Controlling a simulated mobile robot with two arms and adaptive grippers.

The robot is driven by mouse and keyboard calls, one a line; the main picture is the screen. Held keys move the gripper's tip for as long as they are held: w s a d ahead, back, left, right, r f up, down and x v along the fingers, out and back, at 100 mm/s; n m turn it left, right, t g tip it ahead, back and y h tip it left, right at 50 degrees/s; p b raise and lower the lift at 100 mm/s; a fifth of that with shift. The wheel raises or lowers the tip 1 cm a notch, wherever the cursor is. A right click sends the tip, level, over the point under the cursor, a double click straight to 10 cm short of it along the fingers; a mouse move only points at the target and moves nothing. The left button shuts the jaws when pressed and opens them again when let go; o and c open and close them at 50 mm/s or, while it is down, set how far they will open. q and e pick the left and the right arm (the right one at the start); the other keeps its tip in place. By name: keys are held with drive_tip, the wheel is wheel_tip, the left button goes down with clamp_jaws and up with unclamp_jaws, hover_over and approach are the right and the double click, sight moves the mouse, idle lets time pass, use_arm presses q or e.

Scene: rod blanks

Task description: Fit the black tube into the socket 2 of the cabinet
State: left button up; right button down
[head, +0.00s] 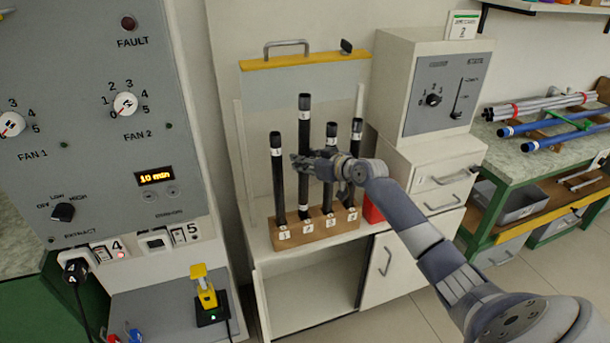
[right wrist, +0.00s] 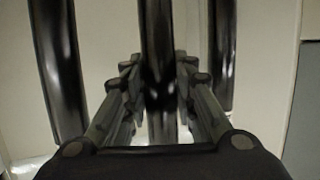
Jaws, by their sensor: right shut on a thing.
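A black tube (head: 304,125) with a pale band near its top stands upright over the place marked 2 on a wooden socket block (head: 330,228) inside the cabinet. Its top is higher than the other tubes' tops. My right gripper (head: 306,162) is shut on it around mid-height. In the right wrist view the tube (right wrist: 156,40) is between the two fingers (right wrist: 158,85). The tube's lower end is close to socket 2; I cannot tell whether it is inside. My left gripper is not in view.
Other black tubes stand at place 1 (head: 277,170), place 3 (head: 331,135) and place 4 (head: 356,135), close beside the held one. A white control box (head: 435,90) stands to the right.

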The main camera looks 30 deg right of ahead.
drive_tip(key=f, duration=0.4)
drive_tip(key=shift+s+a+g, duration=0.25)
drive_tip(key=shift+s+g, duration=0.1)
drive_tip(key=shift+g, duration=0.05)
drive_tip(key=c, duration=1.3)
unclamp_jaws()
drive_tip(key=shift+w+d+f, duration=0.1)
drive_tip(key=shift+w+f, duration=0.05)
drive_tip(key=v, duration=1.1)
drive_tip(key=shift+s+d+r, duration=0.2)
drive_tip(key=shift+d+r, duration=0.2)
drive_tip(key=shift+r, duration=0.05)
